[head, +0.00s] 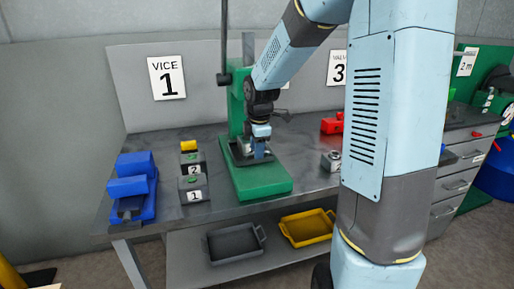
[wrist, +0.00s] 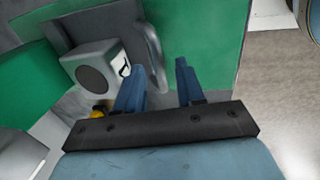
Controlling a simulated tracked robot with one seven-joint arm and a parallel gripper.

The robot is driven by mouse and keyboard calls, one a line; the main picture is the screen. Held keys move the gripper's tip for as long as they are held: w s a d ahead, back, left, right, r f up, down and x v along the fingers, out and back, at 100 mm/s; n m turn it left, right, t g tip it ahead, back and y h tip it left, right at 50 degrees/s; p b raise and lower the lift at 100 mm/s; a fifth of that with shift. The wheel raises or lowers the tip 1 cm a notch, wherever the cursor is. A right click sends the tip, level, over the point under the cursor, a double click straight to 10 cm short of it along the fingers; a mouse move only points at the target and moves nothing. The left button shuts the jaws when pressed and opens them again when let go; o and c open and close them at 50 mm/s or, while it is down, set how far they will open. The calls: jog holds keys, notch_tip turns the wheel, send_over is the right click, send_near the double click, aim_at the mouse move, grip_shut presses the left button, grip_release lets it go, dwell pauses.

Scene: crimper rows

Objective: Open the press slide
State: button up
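The green press (head: 262,183) stands on the bench, its column behind my gripper (head: 261,153). My gripper reaches down over the press base and covers part of the grey parts there. In the wrist view, my gripper (wrist: 160,66) is open, its two blue fingers apart with nothing held between them. A grey bar handle (wrist: 153,50) stands just ahead of the gap between the fingertips. It is beside a dark grey plate (wrist: 82,30), probably the press slide, on the green base. A light grey block (wrist: 97,68) with a dark round face sits left of the handle.
A blue vice (head: 133,188) and two numbered grey blocks (head: 193,189) stand left of the press. A small metal part (head: 331,160) and a red object (head: 332,125) are to the right. Grey (head: 234,244) and yellow (head: 308,228) trays lie on the lower shelf.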

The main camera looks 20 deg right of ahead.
jog(key=shift+c, duration=0.4)
grip_shut()
